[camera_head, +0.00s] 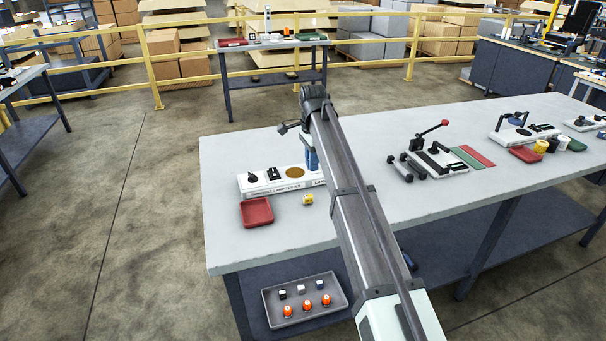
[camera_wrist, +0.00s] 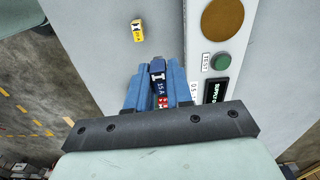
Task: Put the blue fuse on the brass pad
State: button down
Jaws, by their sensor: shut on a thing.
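The blue fuse (camera_wrist: 158,70), marked 15 A, is between the blue fingers of my gripper (camera_wrist: 158,78) in the wrist view, and the gripper is shut on it. The brass pad (camera_wrist: 222,18) is a round disc on the white tester, ahead and to the right of the fuse, apart from it. In the head view the brass pad (camera_head: 295,172) lies on top of the tester (camera_head: 285,186), left of my gripper (camera_head: 312,160). The fuse is hidden there. A yellow fuse (camera_head: 308,199) lies on the table, also seen in the wrist view (camera_wrist: 137,30).
The tester carries a green button (camera_wrist: 220,61) and a dark display (camera_wrist: 215,90) close to the gripper. A red tray (camera_head: 256,224) sits at the table's front left. A grey tray (camera_head: 270,310) with small parts is lower down. Toggle clamps (camera_head: 436,160) stand farther right.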

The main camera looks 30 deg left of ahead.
notch_tip(320, 180, up, 3)
send_over(295, 172)
jog(key=shift+m, duration=0.4)
jog(key=shift+f, duration=5)
jog(key=shift+f, duration=0.15)
jog(key=c, duration=1)
grip_release()
notch_tip(295, 172, up, 12)
jog(key=shift+r, duration=0.15)
